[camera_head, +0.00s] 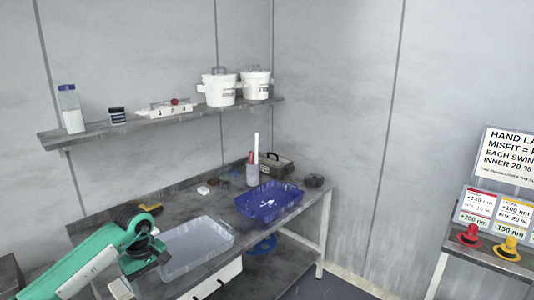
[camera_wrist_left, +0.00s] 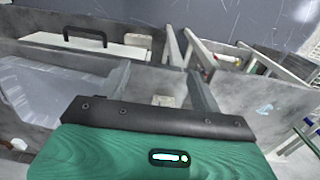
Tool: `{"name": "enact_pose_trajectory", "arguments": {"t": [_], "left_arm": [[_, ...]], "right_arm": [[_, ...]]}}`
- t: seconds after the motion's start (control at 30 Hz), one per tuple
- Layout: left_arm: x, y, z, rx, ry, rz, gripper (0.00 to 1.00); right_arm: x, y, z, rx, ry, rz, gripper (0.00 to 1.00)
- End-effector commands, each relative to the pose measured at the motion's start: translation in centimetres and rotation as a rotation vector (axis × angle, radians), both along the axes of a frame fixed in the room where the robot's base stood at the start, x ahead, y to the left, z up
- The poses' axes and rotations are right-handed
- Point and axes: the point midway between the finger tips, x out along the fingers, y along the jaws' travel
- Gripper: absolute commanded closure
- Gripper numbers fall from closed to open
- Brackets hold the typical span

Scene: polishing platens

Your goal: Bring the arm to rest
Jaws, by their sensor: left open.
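My left arm comes in green from the lower left in the head view, with its gripper (camera_head: 155,258) by the near left corner of the clear tray on the workbench. In the left wrist view the two grey fingers (camera_wrist_left: 160,80) stand apart with nothing held between them. I cannot tell in the head view whether the gripper touches the tray. My right gripper is not in view.
A wall shelf (camera_head: 140,122) carries white buckets. A side stand (camera_head: 485,262) bears red and yellow pieces. Floor shows at the right.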

Motion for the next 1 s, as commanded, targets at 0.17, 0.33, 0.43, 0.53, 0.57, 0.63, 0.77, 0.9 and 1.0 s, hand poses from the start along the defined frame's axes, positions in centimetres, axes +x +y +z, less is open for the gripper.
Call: {"name": "enact_pose_trajectory", "arguments": {"t": [0.17,0.33,0.43,0.53,0.57,0.63,0.77,0.9,1.0], "left_arm": [[-0.2,-2.7,-2.7,-0.15,0.045,0.083,0.35],[-0.5,-5.9,-5.3,-0.326,0.107,0.203,0.35],[-0.8,-8.0,-7.0,-0.451,0.161,0.304,0.35],[-1.0,-10.3,-8.8,-0.595,0.235,0.443,0.35],[-1.1,-11.1,-9.3,-0.644,0.263,0.492,0.35],[-1.2,-12.8,-10.8,-0.769,0.344,0.641,0.35],[-1.2,-15.5,-14.4,-1.036,0.567,1.049,0.35],[-1.1,-15.3,-20.0,-1.271,0.853,1.595,0.35],[-2.4,-13.4,-25.7,-1.38,1.059,2.033,0.35]], "right_arm": [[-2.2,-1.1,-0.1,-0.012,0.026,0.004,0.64],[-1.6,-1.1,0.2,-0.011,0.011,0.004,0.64],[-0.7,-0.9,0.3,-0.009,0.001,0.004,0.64],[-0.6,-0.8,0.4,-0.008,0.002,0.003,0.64],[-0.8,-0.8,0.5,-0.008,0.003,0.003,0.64],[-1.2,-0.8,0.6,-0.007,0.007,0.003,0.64],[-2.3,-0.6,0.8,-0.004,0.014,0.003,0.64],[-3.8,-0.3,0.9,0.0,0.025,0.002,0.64],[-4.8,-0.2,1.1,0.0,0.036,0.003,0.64]]}}
